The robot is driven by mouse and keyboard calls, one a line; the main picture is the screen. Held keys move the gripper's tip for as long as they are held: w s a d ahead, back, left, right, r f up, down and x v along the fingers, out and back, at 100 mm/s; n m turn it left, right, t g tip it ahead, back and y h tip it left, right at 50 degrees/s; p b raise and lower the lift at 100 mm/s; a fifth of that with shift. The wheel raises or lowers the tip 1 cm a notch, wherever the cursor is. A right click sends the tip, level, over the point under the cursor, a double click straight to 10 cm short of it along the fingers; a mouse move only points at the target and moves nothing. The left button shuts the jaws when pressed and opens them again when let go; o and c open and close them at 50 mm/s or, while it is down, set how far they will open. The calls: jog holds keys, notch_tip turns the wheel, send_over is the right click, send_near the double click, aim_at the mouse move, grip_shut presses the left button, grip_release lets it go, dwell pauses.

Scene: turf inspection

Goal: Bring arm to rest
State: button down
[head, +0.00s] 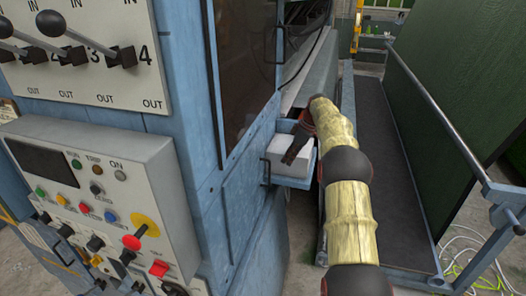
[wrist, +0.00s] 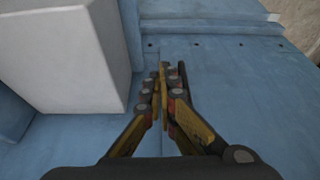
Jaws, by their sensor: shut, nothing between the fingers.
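My arm reaches forward in the head view, and my gripper (head: 290,157) shows dark in front of a white block (head: 276,152). The block sits in a small blue drawer or tray (head: 292,182) on the side of the blue machine. In the wrist view my gripper (wrist: 165,72) has its yellow and dark fingers together, with nothing between them. The white block (wrist: 65,55) stands to the left of the fingers there, apart from them. Blue metal (wrist: 225,90) lies beneath and beyond the fingertips.
A control panel (head: 70,185) with buttons and a red knob is at the left, below a lever panel (head: 80,62). A railed walkway (head: 392,170) with a dark floor runs along the right, beside a green panel (head: 455,90). Cables (head: 470,262) lie at the lower right.

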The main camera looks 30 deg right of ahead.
jog(key=s+a+f+m+g+h, duration=0.1)
jog(key=s+a+f+m, duration=0.1)
jog(key=s+f+m, duration=0.5)
jog(key=s+a+r+m+t+b, duration=0.1)
jog(key=s+a+r+b, duration=0.1)
jog(key=s+a, duration=0.8)
jog(key=s+a+r+t+h+b, duration=0.1)
jog(key=s+a+b, duration=0.3)
jog(key=s+a, duration=0.6)
jog(key=s+a+r+m+t+h+b, duration=0.1)
jog(key=s+a+r+b, duration=0.3)
jog(key=s+a, duration=0.6)
jog(key=s, duration=0.9)
jog(key=shift+m+t, duration=0.3)
jog(key=shift+t, duration=0.1)
jog(key=shift+a+r, duration=0.1)
jog(key=shift+a, duration=0.05)
